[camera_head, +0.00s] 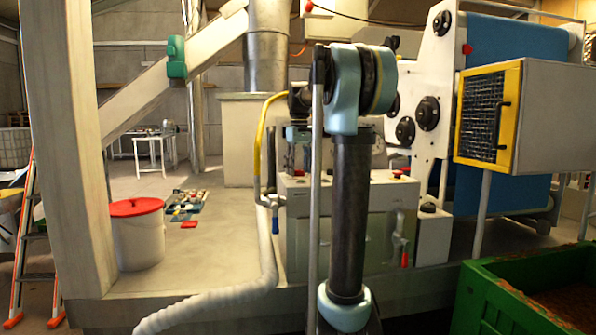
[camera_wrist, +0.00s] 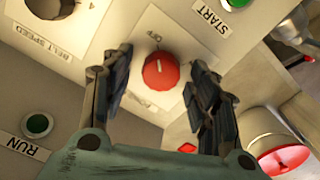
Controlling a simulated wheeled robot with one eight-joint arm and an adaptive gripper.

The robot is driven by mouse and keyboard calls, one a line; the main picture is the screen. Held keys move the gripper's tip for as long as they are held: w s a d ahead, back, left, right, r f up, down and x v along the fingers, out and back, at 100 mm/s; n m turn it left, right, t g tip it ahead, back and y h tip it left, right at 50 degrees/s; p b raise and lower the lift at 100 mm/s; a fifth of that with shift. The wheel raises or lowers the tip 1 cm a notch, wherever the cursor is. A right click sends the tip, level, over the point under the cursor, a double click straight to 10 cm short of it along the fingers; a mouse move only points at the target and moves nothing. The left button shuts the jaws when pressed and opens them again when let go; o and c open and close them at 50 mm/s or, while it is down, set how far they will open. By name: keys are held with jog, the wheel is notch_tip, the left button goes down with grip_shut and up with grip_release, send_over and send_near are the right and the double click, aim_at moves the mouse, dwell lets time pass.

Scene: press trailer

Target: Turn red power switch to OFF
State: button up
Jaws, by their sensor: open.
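The red power switch (camera_wrist: 160,71) is a round red knob with a short pale line on its face, on a white label plate in the wrist view. My gripper (camera_wrist: 157,60) is open, with one dark finger to the left of the knob and one to the right. A gap shows between the knob and each finger, so the knob is not clamped. In the head view my arm stands in front of the pale control box (camera_head: 298,235) and hides the switch.
A green bin (camera_head: 490,305) and a yellow-framed guard (camera_head: 488,115) stand to the right. A white bucket (camera_head: 140,238) stands left.

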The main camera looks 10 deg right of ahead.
jog(key=shift+r, duration=0.1)
notch_tip(320, 180, up, 12)
dwell(0.5)
